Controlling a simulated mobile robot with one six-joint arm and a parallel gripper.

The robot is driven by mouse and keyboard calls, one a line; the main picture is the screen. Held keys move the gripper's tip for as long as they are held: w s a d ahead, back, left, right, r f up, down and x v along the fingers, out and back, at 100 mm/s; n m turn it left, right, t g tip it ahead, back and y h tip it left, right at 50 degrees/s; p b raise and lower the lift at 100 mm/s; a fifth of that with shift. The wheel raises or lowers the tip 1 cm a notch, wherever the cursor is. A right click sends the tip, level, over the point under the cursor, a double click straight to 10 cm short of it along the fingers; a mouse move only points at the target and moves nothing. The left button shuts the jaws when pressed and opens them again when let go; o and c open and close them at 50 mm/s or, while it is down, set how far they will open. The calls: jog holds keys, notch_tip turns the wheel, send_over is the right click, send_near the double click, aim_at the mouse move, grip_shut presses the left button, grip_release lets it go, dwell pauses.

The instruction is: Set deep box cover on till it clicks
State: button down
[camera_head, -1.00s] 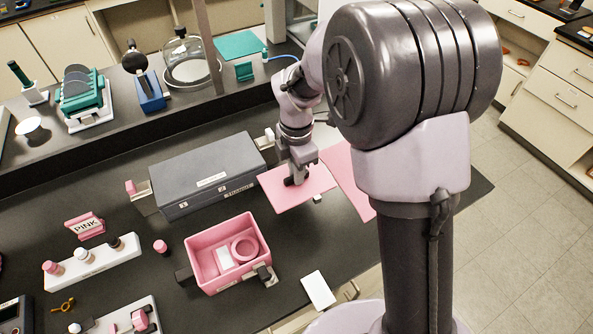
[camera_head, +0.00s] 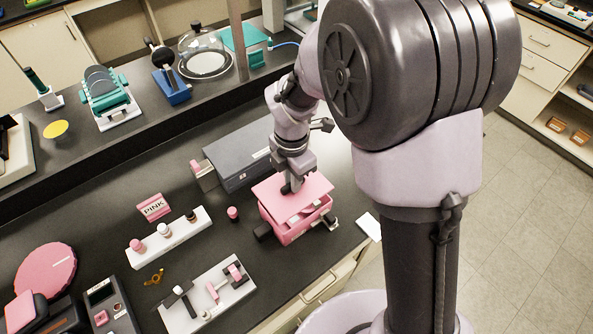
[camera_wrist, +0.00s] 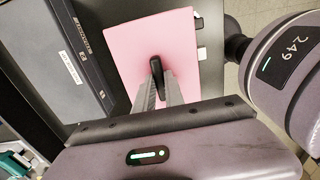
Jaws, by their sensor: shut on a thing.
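The deep box (camera_head: 287,234) is a pink open-topped tub on the black bench in the head view. The cover (camera_head: 312,188) is a flat pink plate with a dark knob. My gripper (camera_head: 289,188) is shut on that knob and holds the cover over the box. The cover hides the box's back and left. Part of the opening and pale contents show at the front right, so the cover looks apart from the rim there and offset or tilted. In the wrist view the cover (camera_wrist: 182,36) lies beyond my fingers (camera_wrist: 157,70), and the box is hidden.
A grey case (camera_head: 228,170) stands just behind the box. Black latches sit at the box's sides, one at the left (camera_head: 263,231). A white bottle rack (camera_head: 170,237), a PINK sign (camera_head: 153,207) and a small pink cap (camera_head: 233,213) are to the left. A white card (camera_head: 369,226) lies right.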

jog(key=shift+w+d+f, duration=0.1)
jog(key=shift+w+d, duration=0.25)
jog(key=shift+d, duration=0.05)
jog(key=shift+s+f+b, duration=0.1)
jog(key=shift+f+b, duration=1.5)
jog(key=shift+f, duration=0.9)
jog(key=shift+f, duration=0.3)
jog(key=shift+f+b, duration=0.3)
jog(key=shift+f, duration=0.05)
jog(key=shift+f, duration=0.1)
jog(key=c, duration=1.3)
grip_release()
jog(key=shift+c, duration=0.2)
